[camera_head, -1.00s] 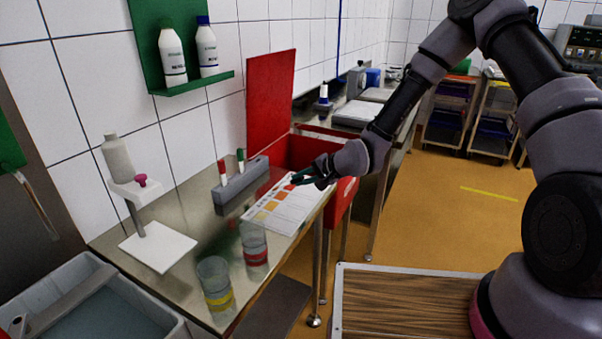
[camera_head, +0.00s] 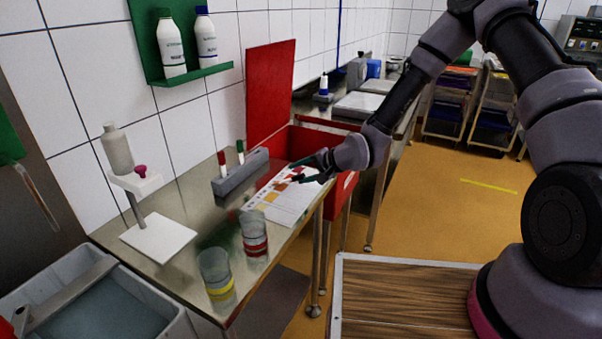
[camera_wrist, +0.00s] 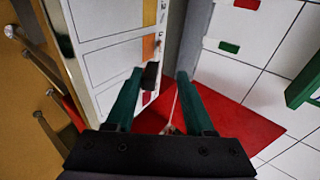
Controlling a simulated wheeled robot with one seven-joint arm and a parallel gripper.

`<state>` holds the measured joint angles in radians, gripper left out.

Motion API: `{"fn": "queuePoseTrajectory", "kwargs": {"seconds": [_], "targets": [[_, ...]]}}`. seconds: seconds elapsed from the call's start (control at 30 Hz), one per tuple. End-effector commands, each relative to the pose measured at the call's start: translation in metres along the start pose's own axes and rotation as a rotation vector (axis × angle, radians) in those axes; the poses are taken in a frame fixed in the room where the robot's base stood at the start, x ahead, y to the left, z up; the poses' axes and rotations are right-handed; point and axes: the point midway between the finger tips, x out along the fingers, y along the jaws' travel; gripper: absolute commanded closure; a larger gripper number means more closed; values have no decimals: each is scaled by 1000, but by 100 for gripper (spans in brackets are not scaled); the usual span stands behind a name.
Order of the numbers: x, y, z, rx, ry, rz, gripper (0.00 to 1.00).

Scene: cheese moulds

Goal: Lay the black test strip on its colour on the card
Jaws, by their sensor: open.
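The white card (camera_head: 287,207) with its column of colour patches lies on the steel bench, and also shows in the wrist view (camera_wrist: 110,62). An orange patch (camera_wrist: 148,46) and a red patch (camera_wrist: 147,97) are visible there. The black test strip (camera_wrist: 151,76) appears over the patch column between these two, close to my left finger. I cannot tell whether it touches the card. My gripper (camera_head: 300,171) is open at the card's far end. Its two green fingers are spread in the wrist view (camera_wrist: 160,73). My gripper hides part of the card in the head view.
A grey rack (camera_head: 240,174) with red and green capped tubes stands behind the card. Two beakers, red-banded (camera_head: 254,240) and yellow-banded (camera_head: 217,279), stand nearer. A red box (camera_head: 302,146) with a raised lid (camera_head: 270,92) is beyond. A white stand (camera_head: 158,238) is left.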

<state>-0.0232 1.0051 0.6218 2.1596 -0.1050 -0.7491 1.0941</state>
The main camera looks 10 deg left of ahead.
Motion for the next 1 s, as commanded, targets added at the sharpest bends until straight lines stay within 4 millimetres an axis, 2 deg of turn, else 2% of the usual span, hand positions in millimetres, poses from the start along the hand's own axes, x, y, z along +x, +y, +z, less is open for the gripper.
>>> {"fn": "queuePoseTrajectory", "kwargs": {"seconds": [0.17,0.4,0.6,1.0], "targets": [[-23,0,-2,0,3,0,47],[-72,0,-2,1,2,0,47],[-99,0,-2,1,2,1,47],[-106,-1,-1,0,0,1,47]]}}
